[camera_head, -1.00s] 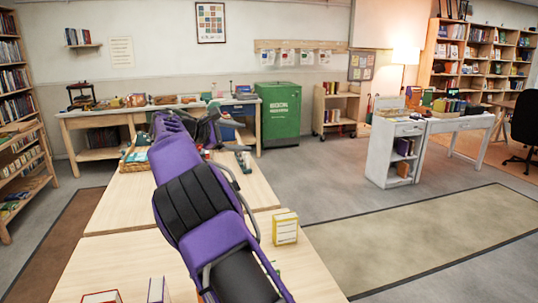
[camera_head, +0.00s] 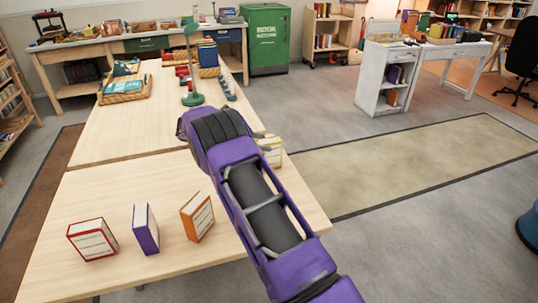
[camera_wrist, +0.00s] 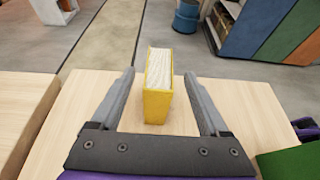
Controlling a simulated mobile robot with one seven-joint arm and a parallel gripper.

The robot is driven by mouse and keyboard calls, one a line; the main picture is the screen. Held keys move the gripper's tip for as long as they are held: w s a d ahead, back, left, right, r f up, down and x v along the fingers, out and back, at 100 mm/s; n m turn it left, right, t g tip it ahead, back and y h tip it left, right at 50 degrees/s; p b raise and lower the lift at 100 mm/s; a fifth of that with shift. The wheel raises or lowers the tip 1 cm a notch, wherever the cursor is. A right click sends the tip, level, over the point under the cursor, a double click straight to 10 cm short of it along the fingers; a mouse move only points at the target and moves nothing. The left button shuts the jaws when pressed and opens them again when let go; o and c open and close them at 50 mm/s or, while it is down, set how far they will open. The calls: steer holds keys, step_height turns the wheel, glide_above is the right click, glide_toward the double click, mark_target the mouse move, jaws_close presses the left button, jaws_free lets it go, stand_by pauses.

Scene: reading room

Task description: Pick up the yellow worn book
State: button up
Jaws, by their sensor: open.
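The yellow worn book (camera_wrist: 157,104) stands upright on the light wooden table, seen in the wrist view with its pale page edges on top. In the head view the yellow book (camera_head: 272,151) is at the table's right edge, partly hidden behind my arm. My gripper (camera_wrist: 159,82) is open in the wrist view, one finger on each side of the book with a visible gap on both sides. The fingers do not touch the book. In the head view the gripper's fingers are mostly hidden by my arm.
A red book (camera_head: 92,240), a purple book (camera_head: 146,229) and an orange book (camera_head: 197,217) stand on the near table (camera_head: 60,205). A green lamp (camera_head: 193,98) and a basket (camera_head: 125,90) stand farther back. A green book (camera_wrist: 290,165) shows at the wrist view's lower right.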

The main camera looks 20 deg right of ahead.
mark_target(277, 144)
steer(key=shift+x, duration=3.35)
steer(key=shift+w, duration=0.1)
jaws_close()
